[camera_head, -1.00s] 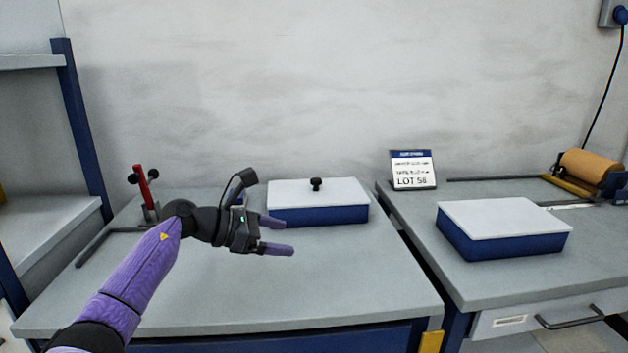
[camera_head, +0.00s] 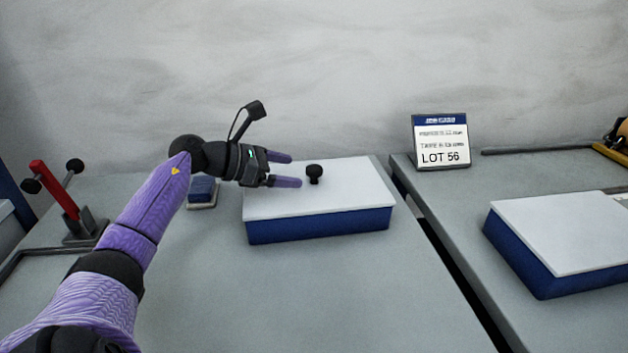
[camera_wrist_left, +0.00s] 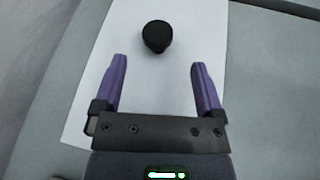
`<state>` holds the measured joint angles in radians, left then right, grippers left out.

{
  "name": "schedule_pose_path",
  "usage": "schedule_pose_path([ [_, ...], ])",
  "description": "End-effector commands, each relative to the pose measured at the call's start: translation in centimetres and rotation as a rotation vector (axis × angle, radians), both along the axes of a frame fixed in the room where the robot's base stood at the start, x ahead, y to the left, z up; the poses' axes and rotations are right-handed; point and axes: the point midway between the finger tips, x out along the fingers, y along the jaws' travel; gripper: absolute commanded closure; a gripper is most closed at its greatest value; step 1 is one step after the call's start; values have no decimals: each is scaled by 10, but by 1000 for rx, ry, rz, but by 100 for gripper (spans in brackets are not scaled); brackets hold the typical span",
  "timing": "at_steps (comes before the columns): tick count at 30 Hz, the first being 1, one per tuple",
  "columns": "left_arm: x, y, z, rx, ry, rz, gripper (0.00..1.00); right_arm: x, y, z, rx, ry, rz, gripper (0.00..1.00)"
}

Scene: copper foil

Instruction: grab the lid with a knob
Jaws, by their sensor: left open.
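The white lid (camera_head: 345,191) with a black knob (camera_head: 314,174) lies on a blue box (camera_head: 320,225) on the left table. My left gripper (camera_head: 288,170) is open, over the left part of the lid, with its purple fingers pointing right at the knob. In the left wrist view the lid (camera_wrist_left: 170,95) lies below the gripper (camera_wrist_left: 155,80). The knob (camera_wrist_left: 157,37) there is just beyond the fingertips, roughly in line with the gap between them, and nothing is between the fingers. My right gripper is not in view.
A second white-lidded blue box (camera_head: 570,232), with no knob showing, stands on the right table. A LOT 56 sign (camera_head: 441,142) stands behind. A red-handled tool (camera_head: 56,192) and a small blue item (camera_head: 202,190) are at left. The left table's front (camera_head: 310,300) is clear.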

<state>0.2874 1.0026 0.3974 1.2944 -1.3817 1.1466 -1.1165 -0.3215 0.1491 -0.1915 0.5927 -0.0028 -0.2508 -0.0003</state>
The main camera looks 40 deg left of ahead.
Motion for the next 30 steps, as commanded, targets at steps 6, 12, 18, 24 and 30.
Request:
schedule_pose_path([
  [6, 30, -12, -9, -3, -5, -1, 10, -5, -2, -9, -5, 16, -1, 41],
  [12, 54, -23, -18, -1, -2, 0, 10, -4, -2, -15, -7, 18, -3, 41],
  [18, 55, -23, -17, 2, -1, 0, 10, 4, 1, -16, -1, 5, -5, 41],
  [24, 54, -23, -17, 2, -1, -1, 51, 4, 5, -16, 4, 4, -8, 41],
  [30, 54, -23, -17, 1, -1, 1, 93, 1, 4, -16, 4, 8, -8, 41],
])
